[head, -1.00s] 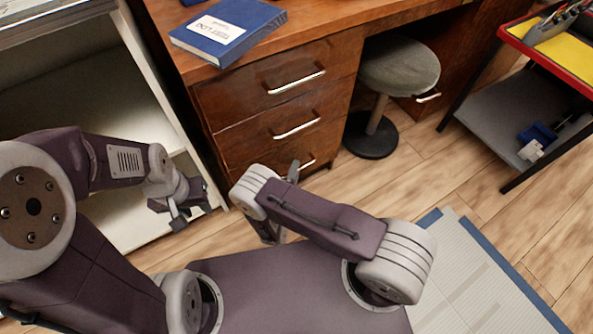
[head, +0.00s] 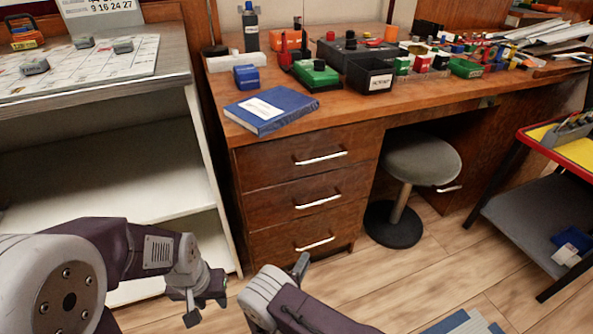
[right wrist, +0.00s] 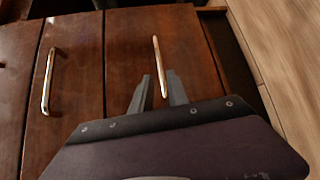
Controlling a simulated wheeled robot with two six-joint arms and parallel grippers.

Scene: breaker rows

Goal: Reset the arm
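My left gripper (head: 205,298) hangs in front of the white shelf unit at the lower left in the head view. Its two fingers look spread, with nothing between them. My right gripper (head: 301,266) shows only in part in the head view, low in front of the desk drawers. In the right wrist view, the right gripper (right wrist: 157,92) has its fingers apart and empty. A drawer handle (right wrist: 159,66) appears between the fingertips; whether they touch the drawer front cannot be told.
The wooden desk (head: 228,130) carries a blue log book (head: 272,110), a black bin (head: 370,76) and several electrical parts. A grey stool (head: 422,160) stands under it. A red-edged cart (head: 548,150) is at the right. The white shelf unit (head: 100,190) is at the left. Wooden floor lies open between.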

